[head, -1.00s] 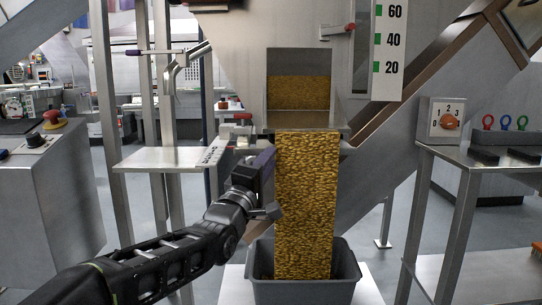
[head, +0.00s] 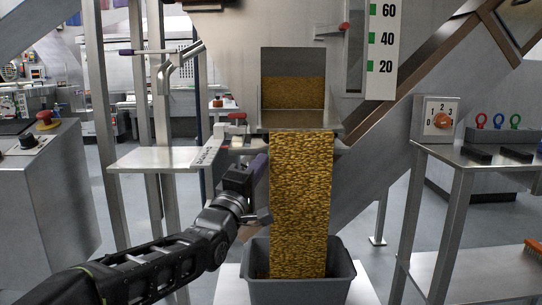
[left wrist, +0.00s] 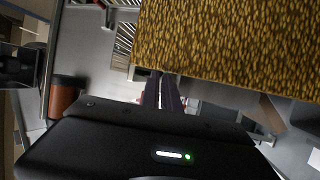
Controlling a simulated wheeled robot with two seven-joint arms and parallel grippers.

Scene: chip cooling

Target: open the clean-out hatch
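The clean-out hatch opening (head: 293,92) in the head view stands open, with chips heaped behind it. A wide stream of golden chips (head: 300,200) falls from its metal lip (head: 297,120) into a grey bin (head: 300,291). The stream also fills the top of the left wrist view (left wrist: 235,45). A red-topped latch piece (head: 237,117) sits left of the lip. My left gripper (head: 258,166) is below the latch, at the stream's left edge. Its dark purple fingers (left wrist: 164,92) lie close together, with nothing visibly held. My right gripper is not in view.
A small metal shelf (head: 155,158) with posts stands left of the hatch. A steel table (head: 480,155) with a dial box (head: 437,119) and coloured rings stands at the right. A level scale (head: 382,40) hangs above. Open floor lies between.

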